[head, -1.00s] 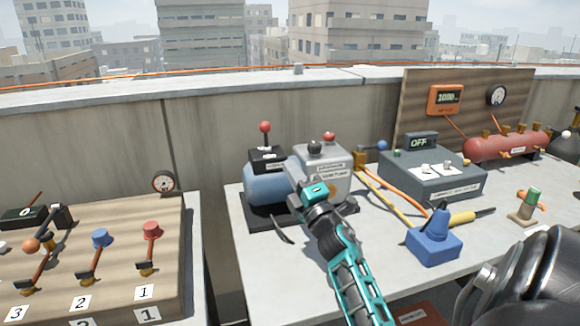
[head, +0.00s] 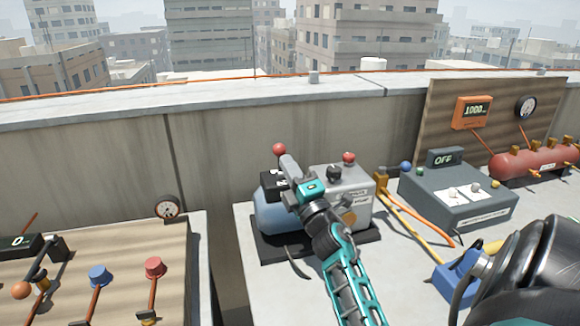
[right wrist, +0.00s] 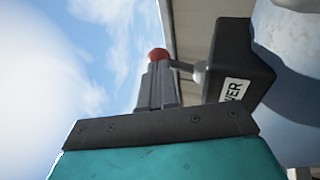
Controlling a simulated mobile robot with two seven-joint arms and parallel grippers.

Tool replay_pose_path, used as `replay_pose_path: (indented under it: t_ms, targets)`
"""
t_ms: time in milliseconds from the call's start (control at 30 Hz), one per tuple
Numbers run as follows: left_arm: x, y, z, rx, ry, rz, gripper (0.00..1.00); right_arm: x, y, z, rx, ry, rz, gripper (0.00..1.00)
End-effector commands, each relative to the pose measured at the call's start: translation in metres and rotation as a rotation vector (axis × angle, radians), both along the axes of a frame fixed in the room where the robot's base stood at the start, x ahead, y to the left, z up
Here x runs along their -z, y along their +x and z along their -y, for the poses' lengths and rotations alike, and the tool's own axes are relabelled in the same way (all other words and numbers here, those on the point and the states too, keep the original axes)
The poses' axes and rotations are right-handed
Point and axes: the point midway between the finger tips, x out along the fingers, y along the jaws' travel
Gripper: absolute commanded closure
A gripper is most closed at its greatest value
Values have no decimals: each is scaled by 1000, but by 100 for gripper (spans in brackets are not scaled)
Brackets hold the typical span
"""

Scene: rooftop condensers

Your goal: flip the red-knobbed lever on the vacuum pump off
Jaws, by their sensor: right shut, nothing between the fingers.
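The vacuum pump (head: 275,218) has a blue tank and a grey housing on a dark base. Its red-knobbed lever (head: 279,149) stands up from a black switch box; in the right wrist view the red knob (right wrist: 157,54) shows just past my fingertips, with its stem running into the black box (right wrist: 236,62), whose label is partly cut off. My right gripper (head: 287,162) is shut and empty, its fingertips close by the knob and partly covering the lever in the head view. I cannot tell whether they touch. My left gripper is not in view.
A second, smaller red knob (head: 349,157) and a black knob (head: 334,173) top the grey housing. To the right stand a grey box (head: 460,200) with an OFF display and a red manifold (head: 530,160). A wooden valve panel (head: 120,290) is at left; a concrete wall (head: 90,150) runs behind.

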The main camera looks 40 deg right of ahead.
Motion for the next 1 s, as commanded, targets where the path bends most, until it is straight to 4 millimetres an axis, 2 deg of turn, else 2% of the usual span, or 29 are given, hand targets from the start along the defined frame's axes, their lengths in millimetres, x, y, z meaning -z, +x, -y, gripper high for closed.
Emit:
replay_pose_path:
  t_ms: [533,767,1000]
  targets:
    - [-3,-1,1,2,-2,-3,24,-3,-1,-1,2,0,0,100]
    - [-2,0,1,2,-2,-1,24,-10,15,5,1,-2,1,100]
    - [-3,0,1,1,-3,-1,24,-15,16,7,4,-4,8,100]
